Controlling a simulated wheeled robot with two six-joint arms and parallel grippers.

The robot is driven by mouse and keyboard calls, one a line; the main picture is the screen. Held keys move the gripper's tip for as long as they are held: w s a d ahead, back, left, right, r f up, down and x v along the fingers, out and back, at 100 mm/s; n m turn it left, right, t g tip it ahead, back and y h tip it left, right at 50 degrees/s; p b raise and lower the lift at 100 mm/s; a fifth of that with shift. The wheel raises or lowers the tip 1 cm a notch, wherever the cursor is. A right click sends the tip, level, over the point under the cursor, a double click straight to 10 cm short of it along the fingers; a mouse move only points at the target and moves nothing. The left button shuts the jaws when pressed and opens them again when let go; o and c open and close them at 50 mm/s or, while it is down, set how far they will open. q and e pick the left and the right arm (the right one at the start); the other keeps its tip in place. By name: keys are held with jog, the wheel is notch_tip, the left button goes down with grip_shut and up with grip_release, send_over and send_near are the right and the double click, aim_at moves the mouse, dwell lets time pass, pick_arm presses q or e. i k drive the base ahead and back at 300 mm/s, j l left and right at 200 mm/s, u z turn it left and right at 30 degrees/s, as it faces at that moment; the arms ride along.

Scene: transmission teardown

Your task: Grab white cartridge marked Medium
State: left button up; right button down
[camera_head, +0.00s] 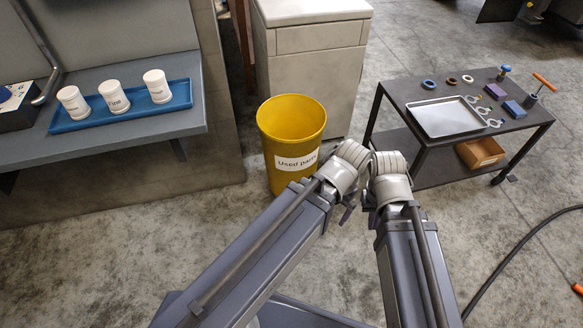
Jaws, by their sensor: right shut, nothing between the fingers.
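Three white cartridges stand upright in a row on a blue tray (70,127) on the grey bench at the left: a left one (73,103), a middle one (114,97) and a right one (158,87). Each has small dark print on its side, too small for me to tell surely which says Medium. My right gripper (371,215) is shut and empty, low in the middle beside the yellow bin and far from the cartridges. My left gripper (346,214) is close beside it, mostly hidden by its own wrist, so its jaws cannot be made out.
A yellow bin (290,125) labelled "Used parts" stands between bench and arms, with a pale cabinet (310,65) behind it. At the right, a dark cart (455,135) holds a metal tray (446,117), rings and tools. A dark box (20,110) sits left of the blue tray.

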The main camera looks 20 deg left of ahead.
aim_at(70, 97)
jog(key=u, duration=2.15)
jog(key=i+j+z, duration=0.1)
jog(key=j+z, duration=0.8)
jog(key=k+l+u, duration=0.1)
jog(key=l+u, duration=0.25)
jog(key=i+j+z, duration=0.1)
jog(key=j+z, duration=0.2)
